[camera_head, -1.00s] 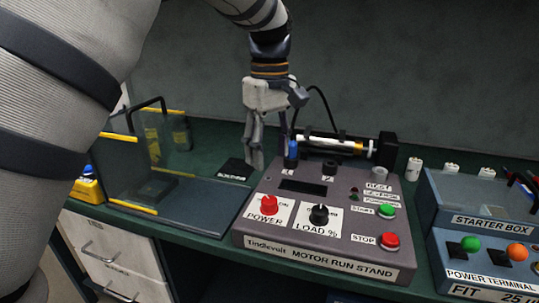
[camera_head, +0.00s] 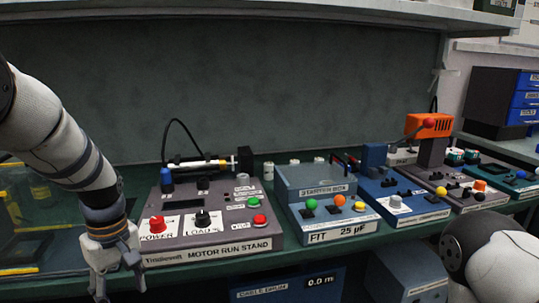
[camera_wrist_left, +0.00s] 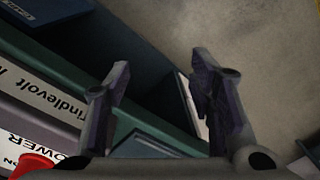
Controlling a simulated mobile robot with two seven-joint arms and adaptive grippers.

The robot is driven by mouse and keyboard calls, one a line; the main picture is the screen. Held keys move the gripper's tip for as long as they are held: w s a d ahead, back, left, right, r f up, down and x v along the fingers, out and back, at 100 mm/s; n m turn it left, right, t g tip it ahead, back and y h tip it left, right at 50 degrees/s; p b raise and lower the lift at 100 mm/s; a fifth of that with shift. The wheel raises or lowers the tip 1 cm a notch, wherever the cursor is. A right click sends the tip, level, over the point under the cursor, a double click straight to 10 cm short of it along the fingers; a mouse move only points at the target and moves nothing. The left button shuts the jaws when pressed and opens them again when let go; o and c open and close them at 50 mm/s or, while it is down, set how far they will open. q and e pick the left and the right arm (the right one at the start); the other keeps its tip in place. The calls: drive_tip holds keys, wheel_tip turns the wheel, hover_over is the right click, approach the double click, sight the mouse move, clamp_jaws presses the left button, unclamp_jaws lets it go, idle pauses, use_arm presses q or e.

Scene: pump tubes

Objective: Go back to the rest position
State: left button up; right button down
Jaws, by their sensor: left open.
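My left gripper (camera_head: 118,284) hangs in front of the bench edge at the lower left of the head view, by the left front corner of the motor run stand (camera_head: 262,246). Its fingers are apart and empty. In the left wrist view the two open fingers (camera_wrist_left: 160,95) have only the bench edge, a cabinet front and the floor beyond them. Part of my right arm shows at the lower right of the head view, but its gripper is out of sight.
The starter box (camera_head: 318,190) and other control units stand along the green bench (camera_head: 290,255) to the right. An orange-topped press (camera_head: 430,125) stands further right. A transparent guarded station (camera_head: 20,215) is at the left. Cabinets and a cable drum box (camera_head: 285,288) sit below.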

use_arm(q)
drive_tip(key=s+d+f+m, duration=0.2)
drive_tip(key=s+f+m, duration=0.3)
drive_tip(key=s+f, duration=1.25)
drive_tip(key=s+d+f+m, duration=0.1)
drive_tip(key=s+d+m, duration=0.1)
drive_tip(key=s, duration=0.6)
drive_tip(key=s+d+f+m, duration=0.1)
drive_tip(key=s+f+m, duration=0.1)
drive_tip(key=s, duration=0.6)
drive_tip(key=shift+s+d+f+m+g+h, duration=0.2)
drive_tip(key=shift+d+m+g+h, duration=0.15)
drive_tip(key=shift+m, duration=0.45)
